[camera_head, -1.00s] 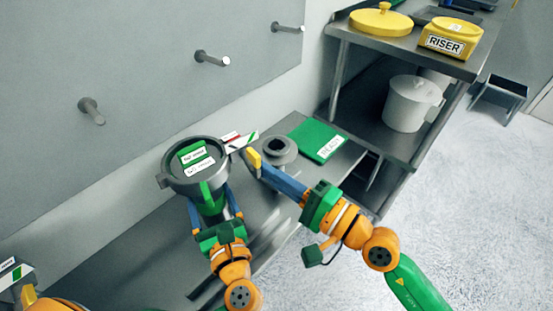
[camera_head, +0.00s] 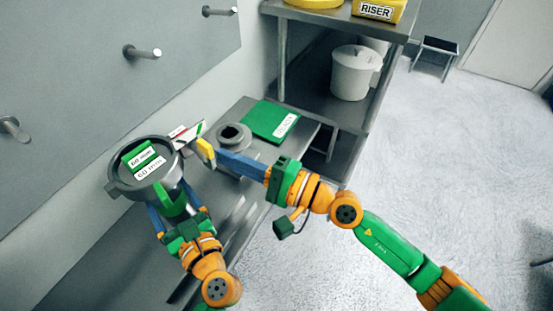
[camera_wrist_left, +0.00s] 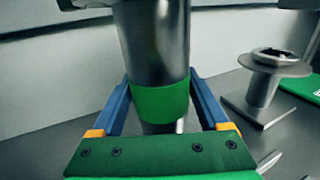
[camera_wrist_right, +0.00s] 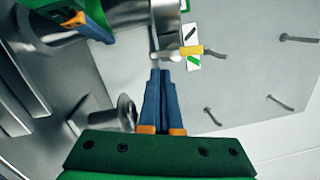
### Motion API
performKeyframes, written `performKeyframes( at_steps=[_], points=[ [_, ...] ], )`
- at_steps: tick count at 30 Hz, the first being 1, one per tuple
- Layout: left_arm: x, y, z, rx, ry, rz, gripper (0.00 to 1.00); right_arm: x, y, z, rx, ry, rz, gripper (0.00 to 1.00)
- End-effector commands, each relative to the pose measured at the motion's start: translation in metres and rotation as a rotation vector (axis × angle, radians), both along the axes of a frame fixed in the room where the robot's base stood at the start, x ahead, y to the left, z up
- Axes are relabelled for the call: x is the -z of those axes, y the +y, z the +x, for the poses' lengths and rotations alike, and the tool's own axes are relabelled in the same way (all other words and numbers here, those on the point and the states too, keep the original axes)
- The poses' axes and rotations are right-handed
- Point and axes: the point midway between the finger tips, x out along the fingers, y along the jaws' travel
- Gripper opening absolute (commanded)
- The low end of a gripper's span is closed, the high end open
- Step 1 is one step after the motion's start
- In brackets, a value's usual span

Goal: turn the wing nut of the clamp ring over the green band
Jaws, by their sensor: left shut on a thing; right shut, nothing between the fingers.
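The sifter (camera_head: 176,192) is a grey round pan on a metal cylinder, with mesh labels on top. A green band (camera_wrist_left: 160,101) circles the cylinder. My left gripper (camera_wrist_left: 158,88) is shut on the cylinder at this band, one blue finger on each side. A small plate with red and green patches (camera_head: 183,131) stands out at the pan's right side; it also shows in the right wrist view (camera_wrist_right: 192,48). A yellow bar (camera_wrist_right: 189,51), seemingly the wing nut's, crosses beside it. My right gripper (camera_wrist_right: 160,73) is shut and empty, its tips close to the bar; contact cannot be told.
A grey flanged spool (camera_head: 233,136) stands right of the sifter, near the right arm. A green labelled mat (camera_head: 268,121) lies behind it on the bench. Pegs (camera_head: 142,53) stick out of the wall. A shelf with a pot (camera_head: 352,72) stands farther right. The floor right is open.

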Motion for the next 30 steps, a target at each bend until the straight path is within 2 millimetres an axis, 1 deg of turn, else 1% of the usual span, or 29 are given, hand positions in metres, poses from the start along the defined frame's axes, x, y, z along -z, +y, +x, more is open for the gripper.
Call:
performKeyframes(
  at_steps=[4,5,6,9,12,15,16,17,18,20,23,26,29,30],
  points=[
    [0.002,0.0,0.0,0.0,0.004,-0.002,0.0,0.002,-0.019,0.024,0.011,0.001,-0.003,0.0],
    [0.002,0.0,0.0,0.0,0.004,-0.002,0.0,0.003,-0.028,0.022,0.011,0.003,-0.002,0.0],
    [0.002,0.0,0.0,0.0,0.004,-0.002,0.0,0.004,-0.041,0.014,0.009,0.004,-0.002,0.0],
    [0.002,0.0,0.0,0.0,0.004,-0.002,0.0,0.004,-0.069,0.001,0.008,0.003,-0.003,0.0],
    [0.002,0.0,0.0,0.0,0.004,-0.002,0.0,0.004,-0.09,-0.009,0.007,0.003,-0.002,0.0],
    [0.002,0.0,0.0,0.0,0.004,-0.002,0.0,0.004,-0.103,-0.014,0.007,0.003,0.0,0.0],
    [0.002,0.0,0.0,0.0,0.004,-0.002,0.0,0.004,-0.106,-0.015,0.006,0.002,-0.001,0.05],
    [0.002,0.0,0.0,0.0,0.004,-0.002,0.0,0.003,-0.107,-0.016,0.006,0.001,0.0,0.14],
    [0.002,0.0,0.0,0.0,0.004,-0.002,0.0,0.003,-0.109,-0.017,0.005,0.0,0.001,0.24],
    [0.002,0.0,0.0,0.0,0.004,-0.002,0.0,0.003,-0.11,-0.018,0.004,0.0,0.001,0.41],
    [0.002,0.0,0.0,0.0,0.004,-0.002,0.0,0.0,-0.107,-0.016,-0.01,0.015,0.012,0.41],
    [0.001,0.0,0.0,0.0,0.004,-0.002,0.0,-0.014,-0.092,-0.012,-0.094,0.121,0.063,0.41],
    [0.001,0.0,0.0,0.0,0.004,-0.002,0.0,-0.039,-0.061,-0.011,-0.26,0.343,0.096,0.41],
    [0.001,0.0,0.0,0.0,0.004,-0.002,0.0,-0.049,-0.047,-0.012,-0.328,0.455,0.081,0.41]
  ],
)
